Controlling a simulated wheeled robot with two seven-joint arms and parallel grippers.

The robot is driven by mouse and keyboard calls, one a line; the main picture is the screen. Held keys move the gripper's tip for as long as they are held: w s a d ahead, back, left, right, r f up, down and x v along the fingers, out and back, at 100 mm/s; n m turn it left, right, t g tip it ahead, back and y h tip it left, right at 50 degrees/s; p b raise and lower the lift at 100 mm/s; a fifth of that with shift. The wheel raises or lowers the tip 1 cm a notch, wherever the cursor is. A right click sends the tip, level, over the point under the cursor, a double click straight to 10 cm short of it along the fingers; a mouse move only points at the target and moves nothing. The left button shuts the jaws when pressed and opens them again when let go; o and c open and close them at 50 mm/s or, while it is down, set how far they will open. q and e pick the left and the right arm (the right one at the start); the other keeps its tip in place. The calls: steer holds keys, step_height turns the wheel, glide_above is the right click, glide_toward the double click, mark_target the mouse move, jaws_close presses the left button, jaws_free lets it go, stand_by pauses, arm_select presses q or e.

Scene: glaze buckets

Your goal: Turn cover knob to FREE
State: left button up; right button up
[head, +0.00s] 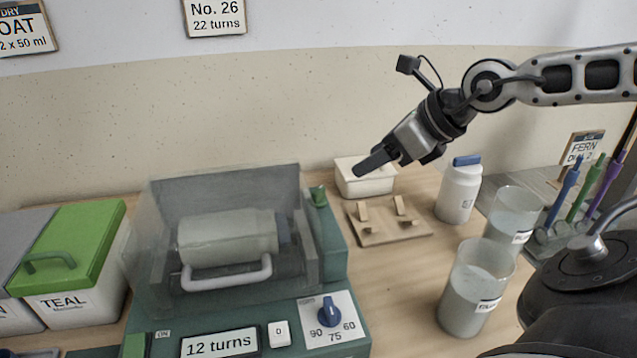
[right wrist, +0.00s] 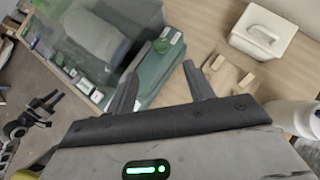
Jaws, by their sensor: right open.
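The green machine (head: 253,316) has a clear cover over a pale jar (head: 228,236) lying on its side, with a pale handle (head: 228,273) at the front.
A blue dial (head: 329,312) marked 90, 75, 60 is on the machine's front. Right of it stand a wooden rack (head: 388,237), a white box (head: 364,184), a white bottle (head: 459,190) and two glass jars (head: 474,297). A green-lidded TEAL bucket (head: 76,240) is left.

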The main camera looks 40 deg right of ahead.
mark_target(320, 190)
steer(key=b+x, duration=0.2)
steer(key=x, duration=1.1)
steer(key=shift+w+f, duration=0.1)
steer(key=shift+f, duration=0.05)
steer(key=shift+a, duration=0.1)
steer(key=c, duration=1)
